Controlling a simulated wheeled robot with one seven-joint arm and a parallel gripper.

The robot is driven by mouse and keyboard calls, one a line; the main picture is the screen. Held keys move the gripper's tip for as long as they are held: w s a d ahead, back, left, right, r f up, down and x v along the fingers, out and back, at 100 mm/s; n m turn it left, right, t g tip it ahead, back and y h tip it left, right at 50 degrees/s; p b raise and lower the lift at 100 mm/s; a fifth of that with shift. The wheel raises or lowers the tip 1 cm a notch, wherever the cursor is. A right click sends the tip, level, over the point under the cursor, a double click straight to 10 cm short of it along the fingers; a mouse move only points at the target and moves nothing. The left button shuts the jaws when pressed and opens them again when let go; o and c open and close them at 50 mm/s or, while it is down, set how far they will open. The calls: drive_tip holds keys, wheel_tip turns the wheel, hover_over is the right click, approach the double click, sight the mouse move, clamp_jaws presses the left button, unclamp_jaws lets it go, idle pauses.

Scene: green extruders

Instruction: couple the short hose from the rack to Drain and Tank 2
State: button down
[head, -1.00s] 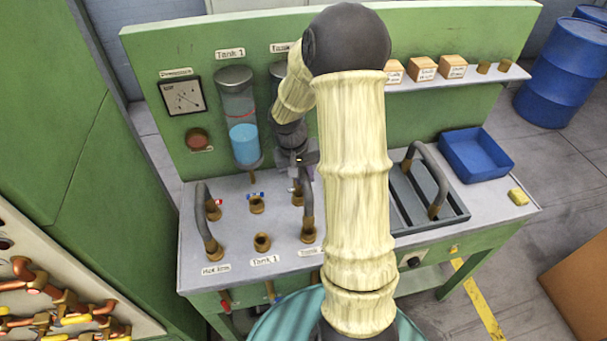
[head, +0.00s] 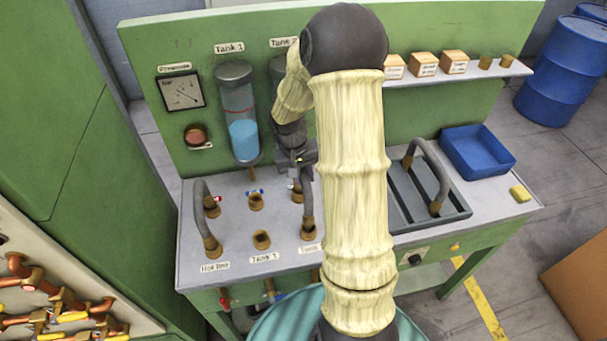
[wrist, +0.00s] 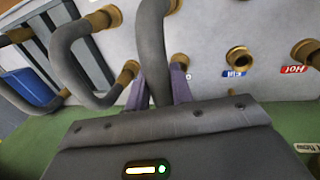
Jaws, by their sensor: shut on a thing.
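My gripper (head: 297,178) is over the bench's back row of ports, below the Tank 2 column (head: 278,72). In the wrist view its purple fingers (wrist: 166,88) are shut on a grey hose (wrist: 151,45). In the head view the held hose (head: 307,200) runs down to a brass end (head: 308,230) at the front port by a partly hidden label. Whether that end is fully seated, I cannot tell. Its other end is hidden by the gripper. The rack (head: 458,214) at the right bears another grey arched hose (head: 432,165).
Another arched hose (head: 202,215) stands on the left ports by the Hot line label. Front Tank 1 port (head: 261,239) and a blue-marked back port (head: 256,202) are bare. A further looped hose (wrist: 62,50) shows in the wrist view. A blue bin (head: 477,152) and yellow sponge (head: 520,193) sit right.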

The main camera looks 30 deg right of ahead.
drive_tip(key=shift+w+f, duration=0.1)
drive_tip(key=shift+f, duration=0.15)
drive_tip(key=shift+s+f, duration=0.1)
drive_tip(key=shift+s, duration=0.1)
drive_tip(key=shift+w+f+b, duration=0.1)
drive_tip(key=shift+f+b, duration=0.2)
drive_tip(key=shift+b, duration=0.2)
drive_tip(key=c, duration=1.1)
unclamp_jaws()
drive_tip(key=shift+c, duration=0.2)
drive_tip(key=a+r+b, duration=0.2)
drive_tip(key=a+r, duration=0.1)
drive_tip(key=r, duration=1.4)
drive_tip(key=shift+w+a+r, duration=0.15)
drive_tip(key=shift+w, duration=0.3)
